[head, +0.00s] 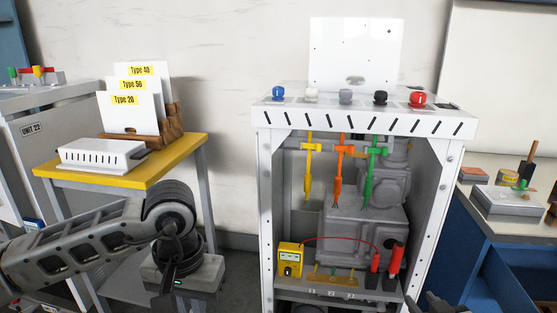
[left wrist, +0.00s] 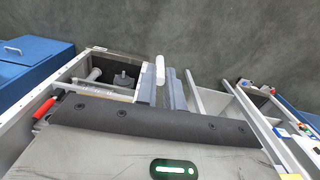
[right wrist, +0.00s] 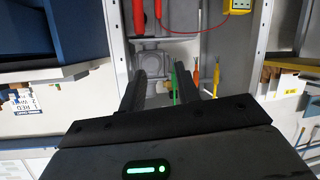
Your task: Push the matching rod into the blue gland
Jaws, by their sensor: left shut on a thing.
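A blue round fitting (head: 278,92), which may be the blue gland, sits at the left end of a row on the white cabinet top. My left gripper is turned downward over the left floor area in the head view, its fingertips hidden there. In the left wrist view my left gripper (left wrist: 160,88) is shut on a white rod-like piece (left wrist: 160,70); whether it matches the blue gland I cannot tell. My right gripper (right wrist: 170,75) is open and empty, facing the cabinet's front. Its tips show at the bottom right of the head view (head: 425,302).
White, grey, black and red fittings (head: 417,99) continue the row. Yellow, orange and green tools (head: 376,170) hang inside the cabinet above a yellow meter (head: 290,260). A yellow-topped table (head: 180,160) carries type cards (head: 130,110). A blue workbench (head: 480,240) stands at right.

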